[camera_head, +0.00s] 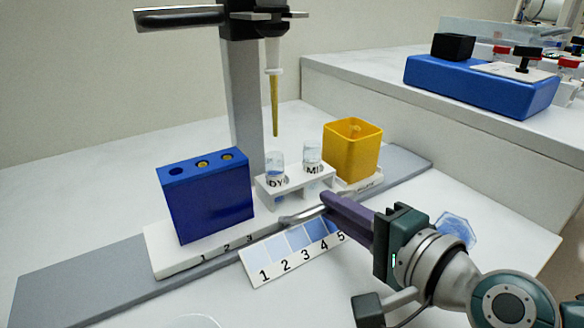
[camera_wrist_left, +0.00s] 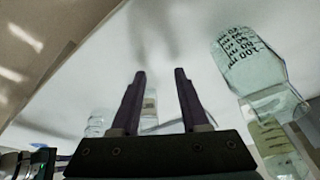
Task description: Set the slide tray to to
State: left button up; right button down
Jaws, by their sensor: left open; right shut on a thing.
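The slide tray (camera_head: 160,258) is a long white base on a grey rail, marked 1, 2 and 3 at its left part. It bears a blue block with holes (camera_head: 208,198), a white rack (camera_head: 268,202) with two vials lettered DY and MI, and a yellow cup (camera_head: 350,152). My right gripper (camera_head: 326,208) is shut on the tray's metal handle (camera_head: 300,215) at the front edge; its fingers partly hide the handle. My left gripper (camera_wrist_left: 160,98) is open in the left wrist view, with nothing between its fingertips; it is outside the head view.
A blue-shaded card numbered 1 to 5 (camera_head: 292,250) lies in front of the tray. A dropper (camera_head: 274,100) hangs from a stand (camera_head: 243,90) above the rack. A blue hexagonal dish (camera_head: 455,228) lies right of my right gripper. A clear graduated bottle (camera_wrist_left: 245,65) is beside my left gripper.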

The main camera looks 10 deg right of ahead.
pick_arm(q)
jog(key=shift+r, duration=0.2)
pick_arm(e)
jog(key=shift+s+a+r, duration=0.1)
jog(key=shift+a, duration=0.2)
pick_arm(q)
jog(key=shift+a+r+p, duration=0.1)
jog(key=shift+r+p, duration=0.85)
jog(key=shift+p, duration=0.2)
pick_arm(e)
jog(key=a, duration=0.2)
jog(key=s+a, duration=0.1)
jog(key=a, duration=0.1)
jog(key=s+a, duration=0.1)
jog(key=shift+a, duration=0.4)
jog(key=shift+d, duration=0.1)
jog(key=c, duration=1.2)
grip_release()
jog(key=shift+o, duration=0.2)
pick_arm(q)
notch_tip(320, 180, up, 2)
jog(key=shift+p, duration=1.05)
pick_arm(e)
jog(key=v, duration=1)
